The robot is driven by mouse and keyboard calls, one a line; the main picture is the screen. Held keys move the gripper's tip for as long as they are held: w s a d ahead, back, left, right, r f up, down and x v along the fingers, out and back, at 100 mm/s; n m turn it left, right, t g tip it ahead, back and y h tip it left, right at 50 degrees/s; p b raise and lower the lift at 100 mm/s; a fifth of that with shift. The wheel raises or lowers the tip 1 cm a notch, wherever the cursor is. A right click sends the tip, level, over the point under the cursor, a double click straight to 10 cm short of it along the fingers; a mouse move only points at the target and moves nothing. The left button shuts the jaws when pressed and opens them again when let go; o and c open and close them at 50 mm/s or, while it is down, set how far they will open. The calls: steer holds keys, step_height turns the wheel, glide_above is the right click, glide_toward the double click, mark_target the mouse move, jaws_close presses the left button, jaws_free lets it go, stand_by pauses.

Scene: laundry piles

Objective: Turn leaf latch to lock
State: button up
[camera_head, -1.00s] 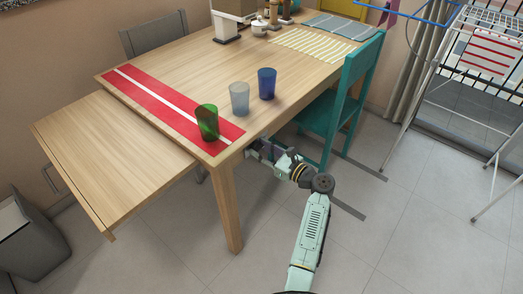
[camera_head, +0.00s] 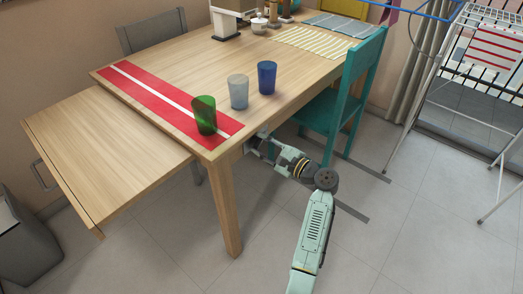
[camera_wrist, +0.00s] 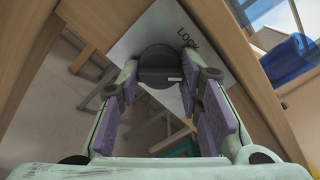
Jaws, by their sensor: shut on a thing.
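The leaf latch (camera_wrist: 158,66) is a dark round knob with a raised bar, on a pale plate (camera_wrist: 172,22) marked LOCK. In the wrist view the fingers of my gripper (camera_wrist: 161,76) sit on either side of the knob, shut on it. The bar lies roughly level across the picture, with the LOCK word above and to its right. In the head view my gripper (camera_head: 257,145) is at the table's near side, just under the top, and the latch is hidden there. The extended table leaf (camera_head: 105,150) is at the left, beside the wooden table (camera_head: 195,62).
Green (camera_head: 204,115), clear (camera_head: 238,91) and blue (camera_head: 266,77) cups stand near the table corner above my gripper. A table leg (camera_head: 226,205) is left of my arm. A teal chair (camera_head: 347,95) stands close on the right. The floor at front right is clear.

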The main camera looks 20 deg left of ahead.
steer(key=n+b, duration=0.2)
steer(key=n, duration=0.1)
steer(key=n+b, duration=0.1)
steer(key=b, duration=0.1)
steer(key=shift+f+n, duration=0.25)
steer(key=shift+n, duration=0.05)
steer(key=n+b, duration=0.1)
steer(key=n, duration=0.1)
steer(key=n+b, duration=0.1)
steer(key=b, duration=0.1)
steer(key=shift+r+n, duration=0.2)
steer(key=shift+n, duration=0.2)
steer(key=shift+r, duration=0.1)
steer(key=o, duration=1.2)
steer(key=shift+c, duration=0.2)
steer(key=v, duration=1.2)
